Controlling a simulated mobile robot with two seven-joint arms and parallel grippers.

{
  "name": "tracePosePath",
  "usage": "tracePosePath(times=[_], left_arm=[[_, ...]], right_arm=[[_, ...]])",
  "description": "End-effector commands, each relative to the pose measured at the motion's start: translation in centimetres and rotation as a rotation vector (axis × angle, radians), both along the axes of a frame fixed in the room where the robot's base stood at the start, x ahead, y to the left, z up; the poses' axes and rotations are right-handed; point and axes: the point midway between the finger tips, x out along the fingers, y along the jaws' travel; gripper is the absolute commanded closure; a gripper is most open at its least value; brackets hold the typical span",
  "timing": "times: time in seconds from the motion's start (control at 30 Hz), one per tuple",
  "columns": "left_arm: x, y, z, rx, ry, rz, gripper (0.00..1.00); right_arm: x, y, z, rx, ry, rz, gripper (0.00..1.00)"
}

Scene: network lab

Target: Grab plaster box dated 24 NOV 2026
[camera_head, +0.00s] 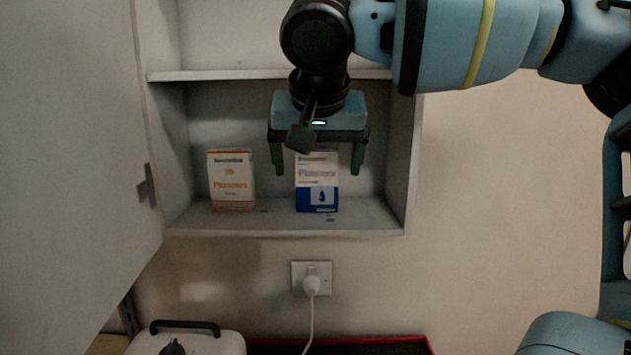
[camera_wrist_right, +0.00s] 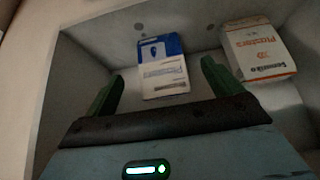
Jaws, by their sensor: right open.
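Two plaster boxes stand upright on the lower shelf of an open wall cabinet. The white box with orange print (camera_head: 231,180) is on the left in the head view; it also shows at the upper right of the wrist view (camera_wrist_right: 258,52). The white and blue box (camera_head: 317,185) is to its right, and in the wrist view (camera_wrist_right: 163,66) it appears between the fingers. No date is readable on either box. My right gripper (camera_head: 318,170) is open, its green fingers pointing down at the upper part of the blue box, one to each side. In the wrist view the fingers (camera_wrist_right: 165,90) look empty. My left gripper is not visible.
The cabinet's lower shelf (camera_head: 280,219) has free room at its right end. The middle shelf (camera_head: 210,75) lies above it. The open door (camera_head: 75,150) is on the left. Below are a wall socket with a plug (camera_head: 311,280) and a white case (camera_head: 195,342).

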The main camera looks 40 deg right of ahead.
Motion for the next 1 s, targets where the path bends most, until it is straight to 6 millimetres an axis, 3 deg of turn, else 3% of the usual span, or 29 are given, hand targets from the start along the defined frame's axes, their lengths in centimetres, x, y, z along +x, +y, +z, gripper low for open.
tracePosePath(times=[0.37, 0.73, 1.0], left_arm=[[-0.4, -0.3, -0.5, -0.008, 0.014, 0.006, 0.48], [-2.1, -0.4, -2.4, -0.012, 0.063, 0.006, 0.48], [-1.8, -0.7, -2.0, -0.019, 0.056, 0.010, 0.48]], right_arm=[[1.0, -0.8, -0.5, 0.000, 0.005, 0.000, 0.09], [2.9, -2.3, -4.5, 0.000, 0.012, 0.000, 0.09], [2.9, -2.4, -4.4, 0.000, 0.003, 0.000, 0.09]])
